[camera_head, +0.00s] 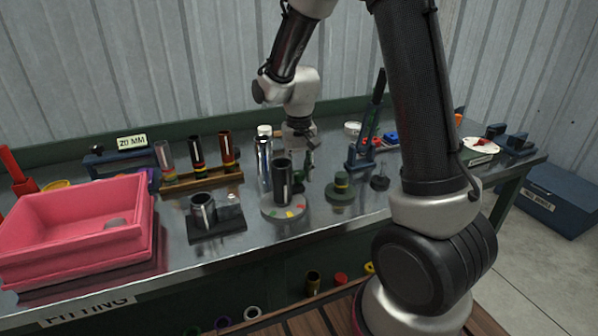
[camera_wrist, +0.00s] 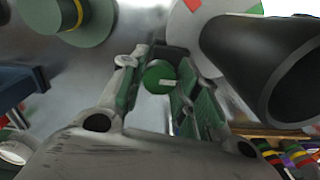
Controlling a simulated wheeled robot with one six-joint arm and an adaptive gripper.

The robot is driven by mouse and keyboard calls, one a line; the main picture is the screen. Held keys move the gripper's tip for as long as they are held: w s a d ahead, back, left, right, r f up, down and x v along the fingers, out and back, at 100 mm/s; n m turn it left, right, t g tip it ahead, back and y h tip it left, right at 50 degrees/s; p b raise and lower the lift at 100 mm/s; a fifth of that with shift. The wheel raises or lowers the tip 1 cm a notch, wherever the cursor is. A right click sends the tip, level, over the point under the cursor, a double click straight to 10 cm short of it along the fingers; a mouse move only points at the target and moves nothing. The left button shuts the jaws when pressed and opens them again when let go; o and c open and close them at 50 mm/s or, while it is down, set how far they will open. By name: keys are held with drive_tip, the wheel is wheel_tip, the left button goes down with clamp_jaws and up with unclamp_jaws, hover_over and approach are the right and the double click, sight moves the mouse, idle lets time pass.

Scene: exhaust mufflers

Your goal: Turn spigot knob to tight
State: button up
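A round green knob (camera_wrist: 160,77) with a short white mark shows in the wrist view; the mark points to the right. My gripper (camera_wrist: 157,88) has its two green-padded fingers apart, one on each side of the knob. I cannot tell whether the pads touch it. In the head view my gripper (camera_head: 304,158) points down over the bench, just behind a dark upright tube (camera_head: 283,185). The knob cannot be made out in the head view. The spigot's body is mostly hidden, and I see no readable tight marking.
The dark tube (camera_wrist: 270,65) stands close to my gripper's right in the wrist view, on a pale disc (camera_head: 270,211) with coloured patches. A chrome cylinder (camera_head: 264,160) stands behind. A green round base (camera_head: 341,194) and a blue press (camera_head: 365,150) stand to the right. Pink bins (camera_head: 75,235) fill the left.

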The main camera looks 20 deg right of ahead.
sight(299, 173)
drive_tip(key=o, duration=0.4)
drive_tip(key=shift+c, duration=0.2)
wheel_tip(299, 173, up, 12)
idle(0.5)
drive_tip(key=s+d+r+n+t, duration=0.1)
drive_tip(key=s+d+r+t, duration=0.1)
drive_tip(key=s, duration=0.9)
drive_tip(key=s+d+r+n+t, duration=0.1)
drive_tip(key=s+d+r, duration=0.4)
drive_tip(key=s, duration=0.7)
drive_tip(key=shift+s+d+t, duration=0.15)
drive_tip(key=shift+d+t, duration=0.55)
